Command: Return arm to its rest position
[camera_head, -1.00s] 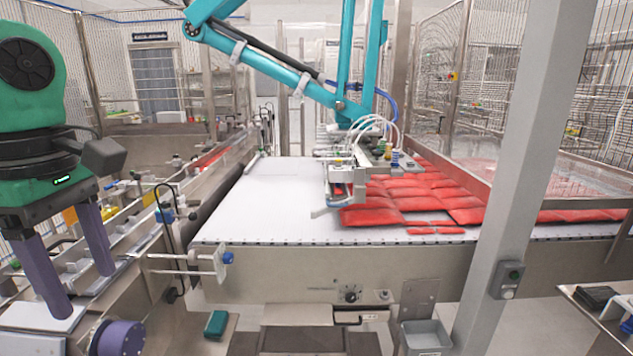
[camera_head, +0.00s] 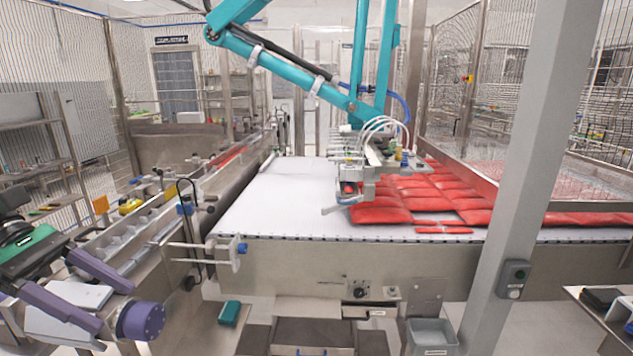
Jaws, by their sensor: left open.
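My left gripper (camera_head: 115,306) is at the lower left of the head view. Its two purple fingers are spread apart, with nothing held between them. Its dark wrist and green housing run off the left edge. A white flat piece (camera_head: 85,296) shows behind and between the fingers; I cannot tell whether they touch it. A purple round part (camera_head: 141,320) is just right of the lower fingertip. My right gripper is not in view.
A white conveyor (camera_head: 290,205) with red packs (camera_head: 440,192) fills the middle. A teal picker arm (camera_head: 290,70) hangs over it. A grey post (camera_head: 535,150) stands at right. A grey bin (camera_head: 432,335) is low in front. Shelves (camera_head: 40,150) stand at far left.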

